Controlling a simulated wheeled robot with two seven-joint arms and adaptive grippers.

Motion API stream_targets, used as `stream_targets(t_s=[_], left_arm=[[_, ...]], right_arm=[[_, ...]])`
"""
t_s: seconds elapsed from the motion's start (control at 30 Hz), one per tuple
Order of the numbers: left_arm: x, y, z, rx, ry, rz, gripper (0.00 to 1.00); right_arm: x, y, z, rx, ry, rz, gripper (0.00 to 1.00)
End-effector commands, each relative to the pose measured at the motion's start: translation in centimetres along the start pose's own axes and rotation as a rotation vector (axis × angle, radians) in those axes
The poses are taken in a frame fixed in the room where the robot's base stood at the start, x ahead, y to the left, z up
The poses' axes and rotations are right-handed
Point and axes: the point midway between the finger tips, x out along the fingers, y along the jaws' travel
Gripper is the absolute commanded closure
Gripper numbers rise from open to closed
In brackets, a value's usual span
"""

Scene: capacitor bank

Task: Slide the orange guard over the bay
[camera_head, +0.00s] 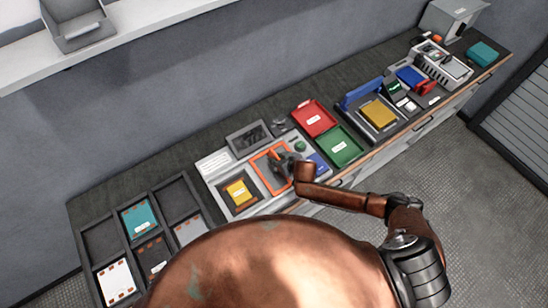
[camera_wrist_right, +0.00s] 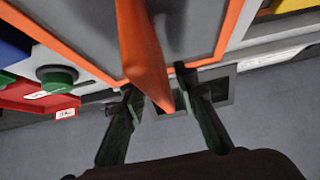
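The orange guard (camera_head: 259,175) is a rectangular frame with a raised orange handle, on the light grey panel in the head view. It lies right of the bay (camera_head: 226,203), which holds a yellow block (camera_head: 239,191). The bay is uncovered. My right gripper (camera_head: 285,169) is over the guard's right part and hides some of it. In the right wrist view the orange handle (camera_wrist_right: 150,55) reaches between the fingers of my right gripper (camera_wrist_right: 158,92). Narrow gaps seem to show beside the handle, so the fingers look open around it. My left gripper is not in view.
Red (camera_head: 314,118) and green (camera_head: 340,147) trays lie farther right. A compartmented dark tray (camera_head: 102,240) lies at the left.

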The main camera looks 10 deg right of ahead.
Motion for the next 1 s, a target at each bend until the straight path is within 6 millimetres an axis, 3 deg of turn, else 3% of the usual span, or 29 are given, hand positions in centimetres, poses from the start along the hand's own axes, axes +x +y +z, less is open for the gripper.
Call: stream_targets(t_s=[0.2, 0.57, 1.0], left_arm=[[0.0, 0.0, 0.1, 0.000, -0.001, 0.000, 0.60], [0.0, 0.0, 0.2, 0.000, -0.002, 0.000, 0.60], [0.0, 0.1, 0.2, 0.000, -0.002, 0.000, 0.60]], right_arm=[[2.2, 0.0, -0.1, 0.000, 0.001, 0.001, 0.72], [2.6, 0.0, 0.0, 0.000, 0.001, 0.000, 0.72], [2.6, 0.0, 0.0, 0.000, 0.000, 0.001, 1.00]])
